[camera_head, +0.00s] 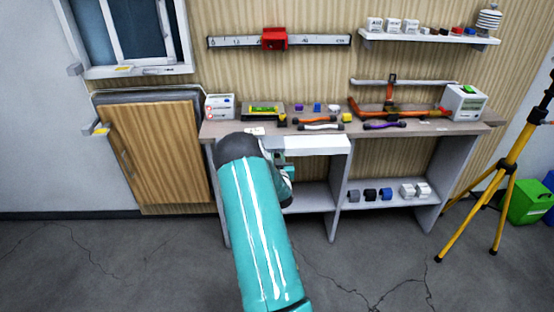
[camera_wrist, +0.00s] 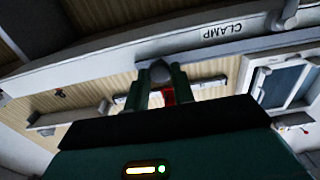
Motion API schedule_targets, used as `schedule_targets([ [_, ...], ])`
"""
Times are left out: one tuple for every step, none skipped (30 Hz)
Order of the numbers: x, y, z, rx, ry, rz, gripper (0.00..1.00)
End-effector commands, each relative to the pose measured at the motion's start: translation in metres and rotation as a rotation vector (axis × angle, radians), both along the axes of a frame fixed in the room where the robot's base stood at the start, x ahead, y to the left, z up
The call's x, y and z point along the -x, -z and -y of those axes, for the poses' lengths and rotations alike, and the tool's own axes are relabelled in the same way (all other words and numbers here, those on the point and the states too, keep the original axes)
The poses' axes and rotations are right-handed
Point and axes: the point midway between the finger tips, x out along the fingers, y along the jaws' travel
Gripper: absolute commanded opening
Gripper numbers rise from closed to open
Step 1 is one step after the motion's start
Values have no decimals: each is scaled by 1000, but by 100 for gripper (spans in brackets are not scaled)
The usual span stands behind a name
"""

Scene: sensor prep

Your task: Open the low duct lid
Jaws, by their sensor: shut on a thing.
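A white panel (camera_head: 315,145) sits under the left part of the bench top; I take it for the low duct lid, though no label on it is readable from the head view. In the wrist view, a long pale board (camera_wrist: 100,65) crosses the picture, with an upside-down CLAMP label (camera_wrist: 222,31). My gripper (camera_wrist: 160,80) is below this board, its two dark fingers closed around a rounded grey knob (camera_wrist: 160,70). Whether the knob belongs to the lid cannot be told. In the head view my turquoise arm hides most of the gripper and the panel's left end.
The bench top (camera_head: 440,128) carries tools and small blocks. A wooden cabinet door (camera_head: 155,150) stands at left, and a yellow tripod (camera_head: 510,160) at right. The floor in front is clear.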

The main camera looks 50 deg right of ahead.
Motion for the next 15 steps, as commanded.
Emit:
schedule_targets([
  [3,0,3,1,2,-1,0],
  [5,0,4,1,2,-1,0],
  [9,0,7,1,3,-1,0],
  [12,0,10,1,4,-1,0],
  [15,0,13,-1,4,-1,0],
  [21,0,18,0,5,-1,0],
  [25,1,22,1,6,-2,0],
  [30,1,26,0,6,-3,0],
  [38,1,33,-1,7,-2,0],
  [44,1,38,-1,7,-2,0],
  [51,1,43,-1,7,-3,0],
  [60,1,51,-1,8,-2,0],
  [67,1,57,-1,8,-2,0],
  [74,1,63,0,8,-1,0],
  [84,1,72,1,8,-2,0],
])
